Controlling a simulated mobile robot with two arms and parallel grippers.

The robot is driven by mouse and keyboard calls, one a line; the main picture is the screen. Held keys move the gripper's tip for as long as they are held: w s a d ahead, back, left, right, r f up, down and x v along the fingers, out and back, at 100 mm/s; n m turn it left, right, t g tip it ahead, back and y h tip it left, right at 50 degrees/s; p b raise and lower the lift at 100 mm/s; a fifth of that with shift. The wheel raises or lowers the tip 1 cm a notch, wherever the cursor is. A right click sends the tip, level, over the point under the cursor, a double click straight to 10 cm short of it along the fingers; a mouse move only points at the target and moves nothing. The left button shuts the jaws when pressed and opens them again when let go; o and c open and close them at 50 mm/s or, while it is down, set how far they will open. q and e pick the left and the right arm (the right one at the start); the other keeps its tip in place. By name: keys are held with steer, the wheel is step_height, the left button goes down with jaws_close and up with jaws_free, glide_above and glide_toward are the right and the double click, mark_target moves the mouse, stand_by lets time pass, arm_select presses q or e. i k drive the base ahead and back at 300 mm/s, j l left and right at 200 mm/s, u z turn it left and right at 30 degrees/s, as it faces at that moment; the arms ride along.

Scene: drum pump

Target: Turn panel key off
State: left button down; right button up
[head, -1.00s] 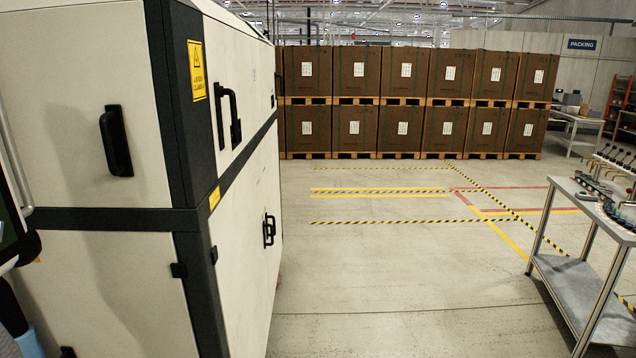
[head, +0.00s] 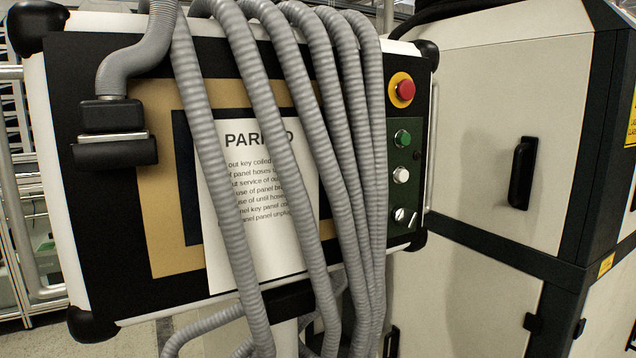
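A control panel (head: 60,190) with black corner guards fills the left and middle of the head view. On its right side, from top to bottom, are a red emergency button (head: 405,90) on a yellow ring, a green button (head: 403,138), a white button (head: 400,175) and a small silver key switch (head: 400,214) with a part sticking out to its right. It is too small to tell which way the key points. Several grey ribbed hoses (head: 291,95) hang over the panel, passing just left of the buttons. Neither of my grippers is in view.
A white sheet headed "PARKED" (head: 250,235), partly hidden by hoses, is on the panel's screen area. A black connector (head: 115,150) sits at its upper left. A cream and black machine cabinet (head: 480,130) with a black handle (head: 522,172) stands close on the right.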

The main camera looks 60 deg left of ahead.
mark_target(404, 217)
steer(key=k+j+u, duration=0.3)
steer(key=k+j, duration=0.3)
steer(key=u, duration=2.05)
steer(key=z, duration=1.35)
